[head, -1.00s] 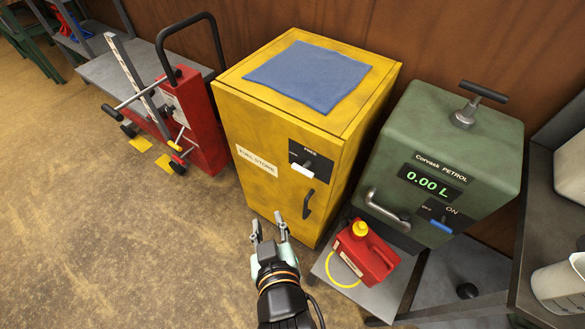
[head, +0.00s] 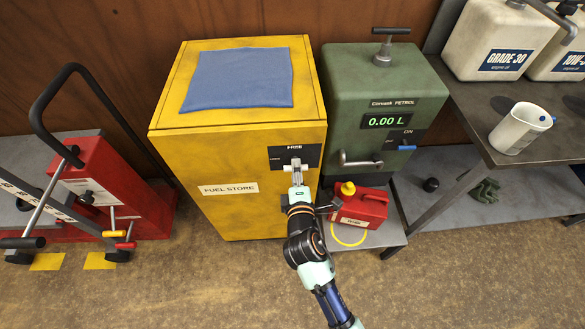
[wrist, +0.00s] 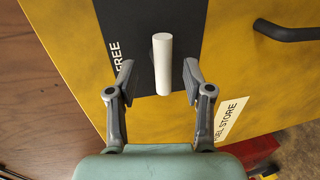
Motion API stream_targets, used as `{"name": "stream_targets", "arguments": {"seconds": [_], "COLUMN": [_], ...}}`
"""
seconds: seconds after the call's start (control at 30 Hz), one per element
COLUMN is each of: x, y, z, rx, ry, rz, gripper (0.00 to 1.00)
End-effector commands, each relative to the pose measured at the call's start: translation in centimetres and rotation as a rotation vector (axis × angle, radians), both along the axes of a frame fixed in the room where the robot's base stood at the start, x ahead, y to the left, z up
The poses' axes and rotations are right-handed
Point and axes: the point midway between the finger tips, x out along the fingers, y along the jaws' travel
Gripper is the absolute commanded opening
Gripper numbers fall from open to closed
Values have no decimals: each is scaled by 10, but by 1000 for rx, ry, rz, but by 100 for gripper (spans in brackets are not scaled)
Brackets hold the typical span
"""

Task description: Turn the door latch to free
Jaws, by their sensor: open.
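The yellow fuel store cabinet (head: 232,145) has a black latch plate (head: 310,156) on its door, with FREE at its top. The white latch handle shows in the wrist view (wrist: 162,64) and runs across the door, at right angles to the direction of the FREE label. My gripper (head: 296,170) is at the plate and partly hides the handle in the head view. In the wrist view my gripper (wrist: 159,82) is open, with one finger on each side of the handle and visible gaps to both. The fingers do not appear to touch it.
A dark door handle (wrist: 288,31) stands out beside the latch. The green petrol dispenser (head: 372,115) and a red can (head: 362,208) are close on the right. A red lift (head: 105,190) stands left. A blue cloth (head: 240,77) lies on the cabinet.

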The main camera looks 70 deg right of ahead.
Motion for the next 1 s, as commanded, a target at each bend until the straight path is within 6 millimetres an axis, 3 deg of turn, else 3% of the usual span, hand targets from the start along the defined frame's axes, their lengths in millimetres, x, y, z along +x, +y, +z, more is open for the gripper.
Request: {"name": "stream_targets", "arguments": {"seconds": [0.2,0.47,0.77,1.0], "x": [12,13,13,12], "y": [-22,-24,-23,-23], "z": [-6,-5,-5,-5], "rx": [0,1,2,6], "ry": [-1,-1,-1,-9], "rz": [0,1,1,0], "gripper": [51,51,1,0]}}
